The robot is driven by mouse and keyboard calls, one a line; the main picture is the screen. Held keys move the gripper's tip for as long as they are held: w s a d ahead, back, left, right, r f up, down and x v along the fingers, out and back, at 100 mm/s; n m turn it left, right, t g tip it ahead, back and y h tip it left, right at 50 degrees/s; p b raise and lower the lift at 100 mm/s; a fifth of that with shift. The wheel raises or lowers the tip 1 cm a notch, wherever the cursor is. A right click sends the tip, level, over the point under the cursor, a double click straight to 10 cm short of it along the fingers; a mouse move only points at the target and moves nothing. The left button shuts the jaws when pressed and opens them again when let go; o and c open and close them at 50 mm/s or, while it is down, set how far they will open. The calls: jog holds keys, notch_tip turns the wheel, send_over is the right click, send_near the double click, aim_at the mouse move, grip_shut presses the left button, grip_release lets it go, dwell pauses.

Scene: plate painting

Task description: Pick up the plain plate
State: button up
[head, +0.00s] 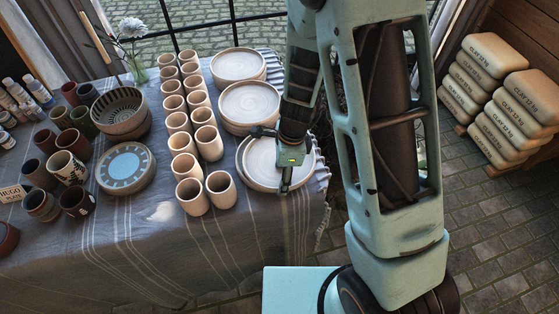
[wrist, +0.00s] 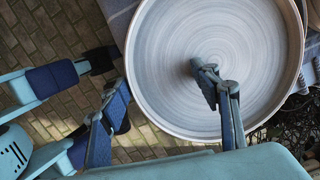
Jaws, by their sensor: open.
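Plain pale plates lie in three groups along the right part of the table. The nearest plain plate (head: 262,174) overlaps another plate at its left, close to the table's right edge. My gripper (head: 286,182) is over the right side of this plate. In the wrist view the plain plate (wrist: 255,55) fills the upper right, with a raised rim and swirl marks. My gripper (wrist: 160,82) is open there, one finger above the plate's inside and the other outside its rim. I cannot tell whether either finger touches the plate.
Two rows of beige cups (head: 208,142) stand just left of the plates. A blue-patterned plate (head: 126,168), a bowl (head: 119,108) and dark cups are further left. The table (head: 150,255) is clear at the front.

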jog(key=shift+s+d+f, duration=0.1)
jog(key=shift+s+d, duration=0.05)
jog(key=shift+s, duration=0.05)
grip_shut()
jog(key=shift+w+f, duration=0.1)
jog(key=shift+w, duration=0.15)
dwell(0.6)
